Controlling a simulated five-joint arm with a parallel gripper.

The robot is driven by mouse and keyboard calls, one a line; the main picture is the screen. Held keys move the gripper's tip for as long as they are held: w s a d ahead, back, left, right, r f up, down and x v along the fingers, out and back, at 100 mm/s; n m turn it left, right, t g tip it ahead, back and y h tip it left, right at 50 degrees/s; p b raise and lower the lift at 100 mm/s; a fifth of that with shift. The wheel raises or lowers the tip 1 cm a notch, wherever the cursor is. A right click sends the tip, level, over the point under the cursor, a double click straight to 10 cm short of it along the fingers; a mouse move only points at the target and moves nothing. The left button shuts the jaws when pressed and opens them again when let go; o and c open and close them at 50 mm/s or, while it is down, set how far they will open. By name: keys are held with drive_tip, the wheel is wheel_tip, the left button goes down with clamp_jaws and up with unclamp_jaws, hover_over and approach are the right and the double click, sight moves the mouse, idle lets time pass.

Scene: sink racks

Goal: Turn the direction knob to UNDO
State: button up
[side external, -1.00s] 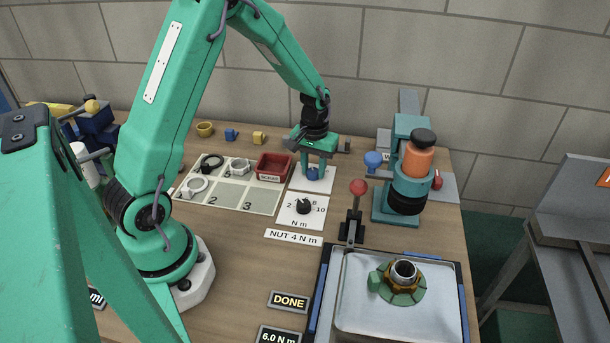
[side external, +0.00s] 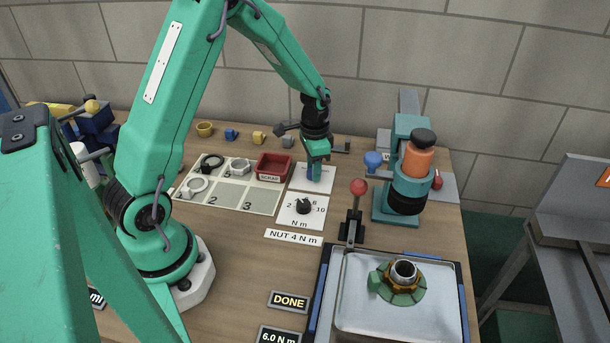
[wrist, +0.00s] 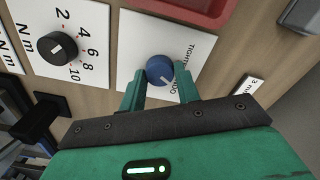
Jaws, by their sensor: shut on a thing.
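The blue direction knob (wrist: 160,69) stands on a white plate (wrist: 125,50) in the wrist view. My gripper (wrist: 160,83) is shut on it, with one green finger on each side. A pale mark on the knob points toward the lower right of the picture, roughly toward the partly hidden "UNDO" lettering. "TIGHTEN" is also partly covered. In the side view, my gripper (side external: 315,167) comes straight down onto the plate (side external: 301,180), with its fingers nearly in line and hiding most of the knob.
A black torque knob (side external: 304,207) on a numbered plate is close in front. A red scrap tray (side external: 273,167) is to the left. A press with an orange cylinder (side external: 417,160) and a red-balled lever (side external: 358,187) stand to the right.

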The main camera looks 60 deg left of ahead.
drive_tip(key=shift+r+m, duration=0.1)
drive_tip(key=shift+m, duration=0.6)
drive_tip(key=o, duration=1)
wheel_tip(320, 180, up, 7)
drive_tip(key=shift+f, duration=0.1)
drive_tip(key=shift+r, duration=0.45)
drive_tip(key=shift+d+r, duration=0.1)
